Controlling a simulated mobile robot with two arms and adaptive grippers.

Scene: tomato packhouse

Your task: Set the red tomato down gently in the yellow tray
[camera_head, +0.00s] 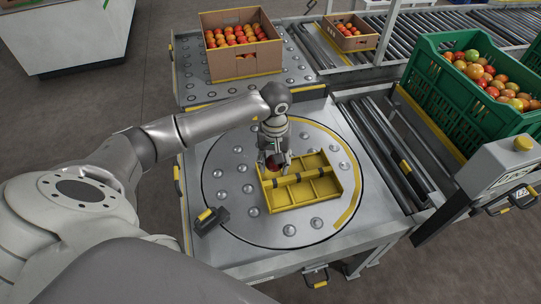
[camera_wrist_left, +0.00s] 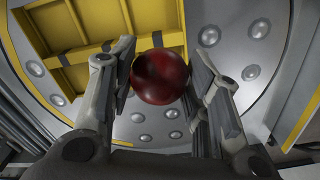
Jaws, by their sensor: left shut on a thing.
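The red tomato (camera_wrist_left: 160,77) is held between the two fingers of my left gripper (camera_wrist_left: 161,90) in the left wrist view. In the head view my left gripper (camera_head: 274,160) points down at the back left edge of the yellow tray (camera_head: 322,188), and only a little of the tomato (camera_head: 270,166) shows. The yellow tray has several compartments and lies on the round studded plate. In the wrist view the tray (camera_wrist_left: 72,42) is at the upper left, beyond the tomato, which partly overlaps its edge. I cannot tell how high the tomato is. My right gripper is not in view.
The round plate (camera_head: 235,170) has free room around the tray. A black and yellow tool (camera_head: 211,219) lies at its left edge. A cardboard box (camera_head: 246,65) of tomatoes stands behind. A green crate (camera_head: 438,98) of tomatoes and a roller conveyor (camera_head: 386,150) are at the right.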

